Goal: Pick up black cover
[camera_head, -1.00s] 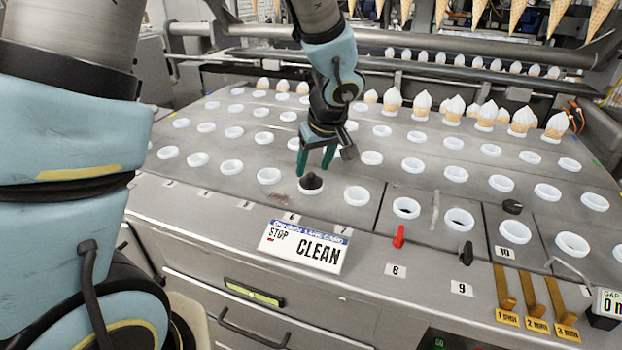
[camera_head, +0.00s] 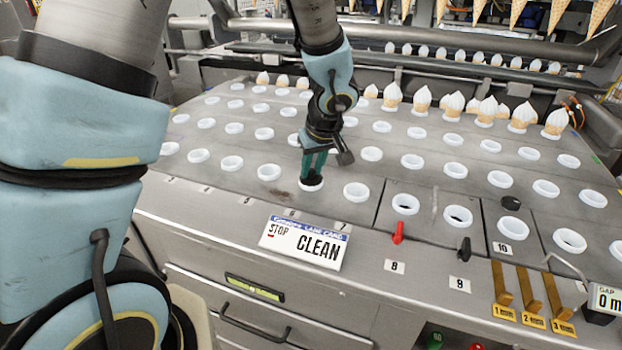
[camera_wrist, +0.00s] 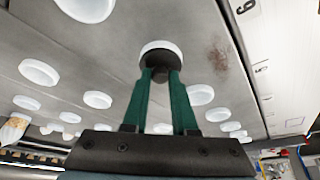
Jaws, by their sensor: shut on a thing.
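The black cover (camera_head: 312,184) sits in a white ring on the steel deck, behind the CLEAN sign. Its top is between my fingertips and partly hidden by them. My gripper (camera_head: 314,176) points down with its green fingers shut on it. In the wrist view the cover (camera_wrist: 160,75) shows as a small dark shape between the fingertips (camera_wrist: 161,74), at the white ring (camera_wrist: 161,48).
Rows of empty white rings surround my gripper, with one (camera_head: 356,192) close on the right. The CLEAN sign (camera_head: 305,243) stands at the deck's front edge. Filled cones (camera_head: 392,95) stand at the back.

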